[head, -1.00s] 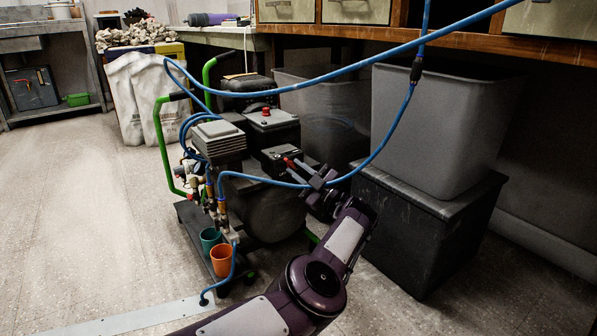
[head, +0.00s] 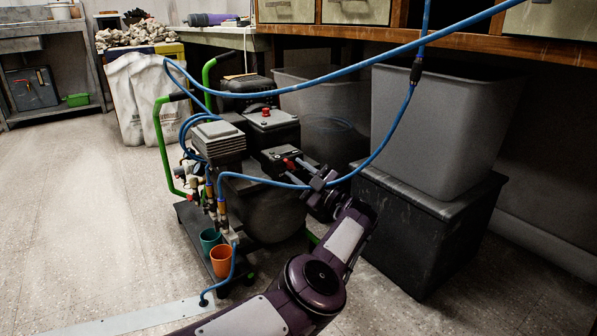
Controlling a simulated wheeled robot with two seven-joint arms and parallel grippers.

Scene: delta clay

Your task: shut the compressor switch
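The compressor (head: 262,208) stands on a wheeled cart with green handles. A small black switch box (head: 281,158) with a red lever or knob (head: 289,163) sits on its near right side. Another red knob (head: 265,111) sits on the dark box behind it. My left gripper (head: 305,170) reaches up from the bottom of the view, its fingertips at the right of the switch box, close to the red lever. I cannot tell whether they touch it. The fingers look slightly apart, with nothing clearly held. My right gripper is not in view.
A blue hose (head: 390,133) hangs across and passes right by my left gripper. Grey bins (head: 440,125) and a black box (head: 425,230) stand to the right under the wooden bench (head: 470,45). Orange (head: 221,260) and teal (head: 209,240) cups sit on the cart. Floor at left is clear.

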